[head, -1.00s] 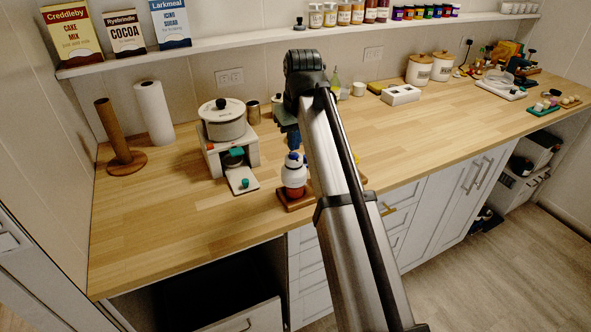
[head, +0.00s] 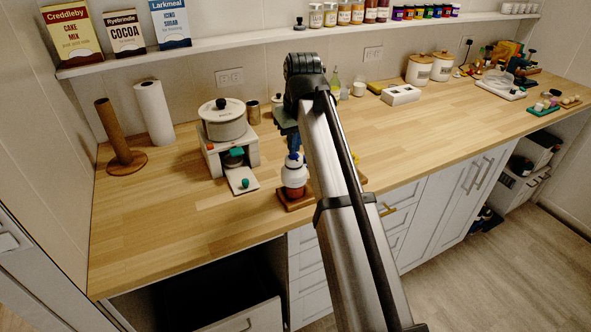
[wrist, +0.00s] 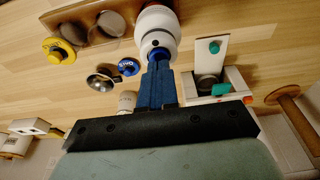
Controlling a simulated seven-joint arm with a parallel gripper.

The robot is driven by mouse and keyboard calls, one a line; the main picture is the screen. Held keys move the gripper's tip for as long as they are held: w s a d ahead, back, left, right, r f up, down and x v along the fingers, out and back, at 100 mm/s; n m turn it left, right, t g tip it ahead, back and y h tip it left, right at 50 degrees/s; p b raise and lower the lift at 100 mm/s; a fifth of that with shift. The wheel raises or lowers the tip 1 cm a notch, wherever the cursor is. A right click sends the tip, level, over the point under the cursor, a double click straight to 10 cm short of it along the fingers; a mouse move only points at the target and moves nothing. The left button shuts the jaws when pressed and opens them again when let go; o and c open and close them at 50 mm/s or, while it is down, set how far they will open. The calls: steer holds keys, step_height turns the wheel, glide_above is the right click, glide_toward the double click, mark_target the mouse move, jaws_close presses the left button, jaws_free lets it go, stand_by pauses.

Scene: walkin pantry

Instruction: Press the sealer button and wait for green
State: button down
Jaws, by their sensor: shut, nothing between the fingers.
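My gripper (wrist: 158,58) has its blue fingers together with nothing between them. In the head view the gripper (head: 294,152) points down at the top of a white rounded device (head: 294,176) with a red lower part, standing on a small wooden board. In the wrist view the fingertips meet the blue cap of this white device (wrist: 160,20); I cannot tell whether they press it. Left of it in the head view stands a white boxy appliance (head: 215,158) with a teal knob (head: 244,183) on its front plate. No label shows which is the sealer, and no green light shows.
A pot (head: 222,122) sits on the boxy appliance. A paper roll (head: 154,112) and a wooden holder (head: 118,135) stand at the left. The wrist view shows a yellow ring (wrist: 58,50), a blue ring (wrist: 128,66) and a metal cup (wrist: 103,77) nearby. The front-left counter (head: 170,230) is clear.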

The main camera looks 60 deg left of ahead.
steer(key=shift+f, duration=0.5)
steer(key=shift+r, duration=1.55)
